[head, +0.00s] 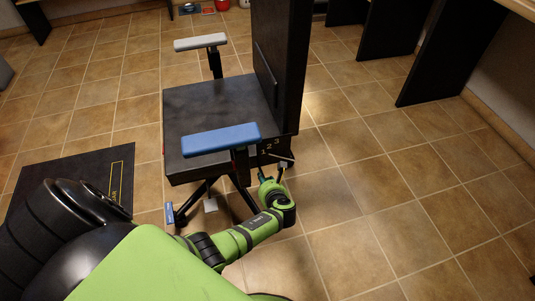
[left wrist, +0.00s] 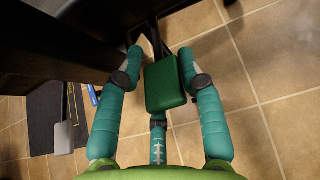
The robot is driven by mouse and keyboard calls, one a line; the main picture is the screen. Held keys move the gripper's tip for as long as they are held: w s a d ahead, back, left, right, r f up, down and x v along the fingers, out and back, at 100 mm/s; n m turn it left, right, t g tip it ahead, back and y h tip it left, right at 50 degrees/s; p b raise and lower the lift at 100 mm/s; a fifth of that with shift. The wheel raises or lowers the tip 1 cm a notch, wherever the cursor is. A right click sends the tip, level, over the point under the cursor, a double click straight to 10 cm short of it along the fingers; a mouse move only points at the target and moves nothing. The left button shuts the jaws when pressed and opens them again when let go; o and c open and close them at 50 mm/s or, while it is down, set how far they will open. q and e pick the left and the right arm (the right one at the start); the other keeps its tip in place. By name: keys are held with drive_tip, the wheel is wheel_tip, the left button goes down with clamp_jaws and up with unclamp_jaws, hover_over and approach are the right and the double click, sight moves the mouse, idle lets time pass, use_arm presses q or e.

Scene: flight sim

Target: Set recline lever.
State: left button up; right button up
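The black chair (head: 215,105) stands in the middle of the head view, with the numbers 1, 2, 3 on the near side of its seat base. A thin lever (head: 284,163) shows there beside the numbers. My left gripper (head: 274,179) is just below it, partly hidden by its own wrist. In the left wrist view, a green block-shaped handle (left wrist: 166,85) on a dark stem lies between the spread teal fingers of my left gripper (left wrist: 160,62). The left finger is apart from the handle; the right fingertip is close, contact unclear. My right gripper is not in view.
A blue armrest (head: 221,139) is above my left wrist, and a pale armrest (head: 200,42) is on the far side. A grey paddle (head: 210,204) and a blue one (head: 169,213) hang low under the seat. Tiled floor (head: 370,200) is clear on the right.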

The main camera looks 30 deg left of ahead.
use_arm(q)
drive_tip(key=shift+o, duration=0.7)
drive_tip(key=shift+s+a+r, duration=0.1)
drive_tip(key=shift+a, duration=0.15)
drive_tip(key=shift+d, duration=0.1)
drive_tip(key=shift+d, duration=0.1)
drive_tip(key=shift+d+r, duration=0.2)
drive_tip(key=shift+d, duration=0.1)
drive_tip(key=v, duration=1.1)
drive_tip(key=shift+s, duration=0.2)
